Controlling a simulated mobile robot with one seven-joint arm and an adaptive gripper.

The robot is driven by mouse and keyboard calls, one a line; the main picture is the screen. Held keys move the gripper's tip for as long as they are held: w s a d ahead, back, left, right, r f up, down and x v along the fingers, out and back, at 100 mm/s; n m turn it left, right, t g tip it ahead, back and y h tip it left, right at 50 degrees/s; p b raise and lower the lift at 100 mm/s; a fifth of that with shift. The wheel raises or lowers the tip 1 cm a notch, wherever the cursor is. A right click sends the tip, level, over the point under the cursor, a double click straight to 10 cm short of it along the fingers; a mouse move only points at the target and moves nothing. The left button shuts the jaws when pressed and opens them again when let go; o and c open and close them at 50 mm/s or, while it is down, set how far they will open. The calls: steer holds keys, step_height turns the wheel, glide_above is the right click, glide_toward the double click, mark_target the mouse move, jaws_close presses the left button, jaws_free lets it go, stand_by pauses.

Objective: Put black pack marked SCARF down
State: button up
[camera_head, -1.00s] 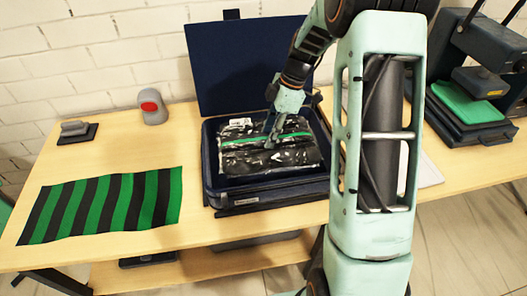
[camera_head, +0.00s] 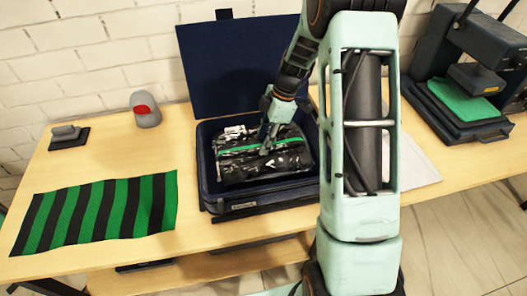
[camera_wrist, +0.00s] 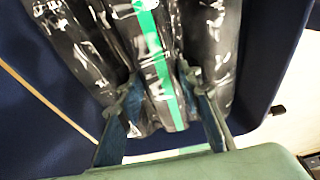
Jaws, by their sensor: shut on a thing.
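The black pack (camera_head: 245,166) is glossy, with a green band along its top, and is in the open dark blue case (camera_head: 230,207) in the head view. I cannot read its marking. My gripper (camera_head: 265,143) reaches down onto the pack from above and is shut on it. In the wrist view the two fingers (camera_wrist: 158,105) stand on either side of the pack's green-banded middle fold (camera_wrist: 165,85). The pack's underside is hidden, so I cannot tell whether it rests on the case floor.
The case lid (camera_head: 232,70) stands open behind. A green-and-black striped cloth (camera_head: 98,215) lies flat at the left. A dark press (camera_head: 470,90) stands at the right. Bare table (camera_head: 100,155) shows at left.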

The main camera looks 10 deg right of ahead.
steer(key=shift+f, duration=2.35)
steer(key=shift+f+b, duration=0.2)
steer(key=shift+b, duration=0.1)
steer(key=o, duration=1.2)
steer(key=shift+o, duration=0.2)
steer(key=shift+r+p, duration=0.15)
steer(key=shift+p, duration=0.4)
